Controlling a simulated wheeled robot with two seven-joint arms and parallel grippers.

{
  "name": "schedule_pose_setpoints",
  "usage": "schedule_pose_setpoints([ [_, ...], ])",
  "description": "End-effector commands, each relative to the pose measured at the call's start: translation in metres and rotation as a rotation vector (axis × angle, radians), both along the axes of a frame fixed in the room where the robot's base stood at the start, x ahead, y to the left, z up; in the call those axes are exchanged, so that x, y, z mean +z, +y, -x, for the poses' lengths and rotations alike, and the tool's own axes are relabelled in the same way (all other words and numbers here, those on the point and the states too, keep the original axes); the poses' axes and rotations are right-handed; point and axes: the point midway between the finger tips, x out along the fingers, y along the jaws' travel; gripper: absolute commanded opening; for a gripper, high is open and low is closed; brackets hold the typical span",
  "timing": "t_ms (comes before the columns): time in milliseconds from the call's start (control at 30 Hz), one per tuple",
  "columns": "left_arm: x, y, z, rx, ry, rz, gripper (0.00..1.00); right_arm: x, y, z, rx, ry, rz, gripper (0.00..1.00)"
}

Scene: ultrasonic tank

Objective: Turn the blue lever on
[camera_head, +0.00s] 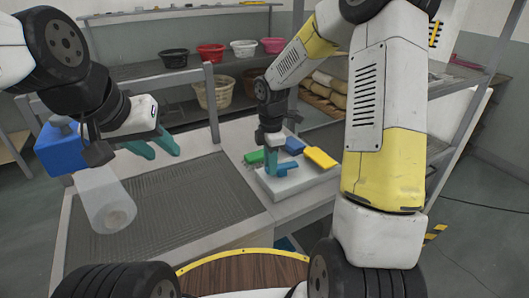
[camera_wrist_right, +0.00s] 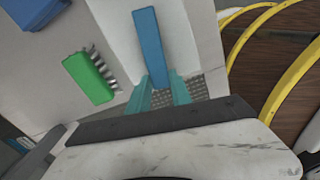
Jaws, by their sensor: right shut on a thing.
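The blue lever (camera_head: 287,169) is on a white box-like unit (camera_head: 300,187) on the counter at the centre right. In the right wrist view the blue lever (camera_wrist_right: 151,42) runs up from between the teal fingertips. My right gripper (camera_head: 271,167) points down at the lever, and its fingers (camera_wrist_right: 160,88) are shut on the lever's near end. The lever's base is partly hidden by the gripper. My left gripper (camera_head: 164,154) is at the left above the counter, its teal fingers apart and empty.
A green brush (camera_head: 253,157), a blue item (camera_head: 294,146) and a yellow item (camera_head: 320,158) lie close around the lever. A blue box (camera_head: 60,150) and a clear cylinder (camera_head: 103,203) are at the left. Shelves with baskets (camera_head: 213,92) stand behind.

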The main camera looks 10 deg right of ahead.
Motion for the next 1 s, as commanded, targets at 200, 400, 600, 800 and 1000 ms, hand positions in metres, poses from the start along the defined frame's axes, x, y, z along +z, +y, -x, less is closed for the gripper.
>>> schedule_pose_setpoints([
  [200,0.0,0.0,0.0,0.0,0.0,0.0,0.36,0.0007,-0.0011,-0.0001,0.017,-0.002,0.002,0.0],
  [400,0.0,0.0,0.0,0.0,0.0,0.0,0.36,0.0007,-0.0011,-0.0001,0.018,-0.002,0.002,0.0],
  [600,0.0,0.0,0.0,0.0,0.0,0.0,0.36,0.0006,-0.001,0.0,0.017,-0.001,0.002,0.47],
  [800,0.0,0.0,0.0,0.0,0.0,0.0,0.36,0.0003,-0.0006,0.0002,0.016,-0.001,0.001,0.47],
  [1000,0.0,0.0,0.0,0.0,0.0,0.0,0.36,0.0066,-0.0004,-0.0003,0.015,-0.002,0.001,0.47],
])
